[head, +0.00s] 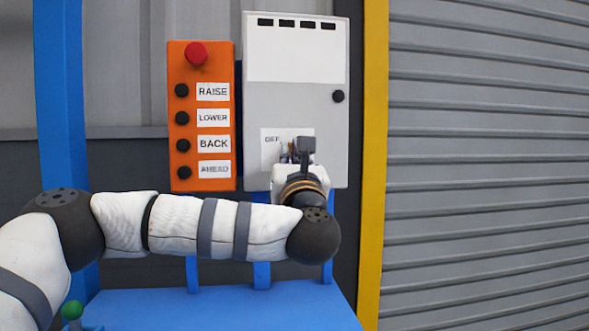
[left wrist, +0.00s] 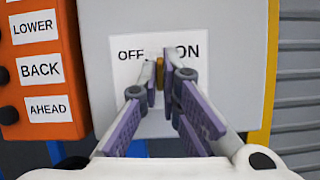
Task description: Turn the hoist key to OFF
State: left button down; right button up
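The hoist key (left wrist: 159,73) is a small yellow-brown piece on the grey panel. It sits between the printed words OFF and ON on a white label (left wrist: 128,75). My left gripper (left wrist: 161,78) reaches straight at the panel, its purple-padded fingers close together on both sides of the key, with no clear gap. In the head view my left gripper (head: 290,152) covers the key and the word ON; OFF still shows. The key's exact angle is mostly hidden by the fingers. My right gripper is in neither view.
An orange pendant box (head: 201,130) with a red knob (head: 196,53) and several black buttons stands left of the grey cabinet (head: 293,105). A yellow post (head: 372,150) and a grey shutter (head: 480,160) are to the right. A blue bench (head: 215,308) lies below.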

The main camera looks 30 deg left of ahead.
pick_arm(q)
jog(key=shift+w+d+n+g+y+b, duration=0.1)
jog(key=shift+n+g+y+b, duration=0.7)
jog(key=shift+n+b, duration=1.1)
jog(key=shift+d+n+g+y+b, duration=0.1)
jog(key=shift+n+g+y+b, duration=0.35)
jog(key=shift+n+g+b, duration=1.4)
jog(key=shift+w+n+g+y+b, duration=0.1)
jog(key=shift+n+y+b, duration=0.7)
jog(key=shift+n, duration=2.15)
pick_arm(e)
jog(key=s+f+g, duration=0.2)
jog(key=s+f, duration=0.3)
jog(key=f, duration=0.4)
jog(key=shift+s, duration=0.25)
pick_arm(q)
jog(key=shift+r, duration=0.1)
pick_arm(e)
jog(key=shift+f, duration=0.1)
pick_arm(q)
jog(key=c, duration=1.8)
grip_release()
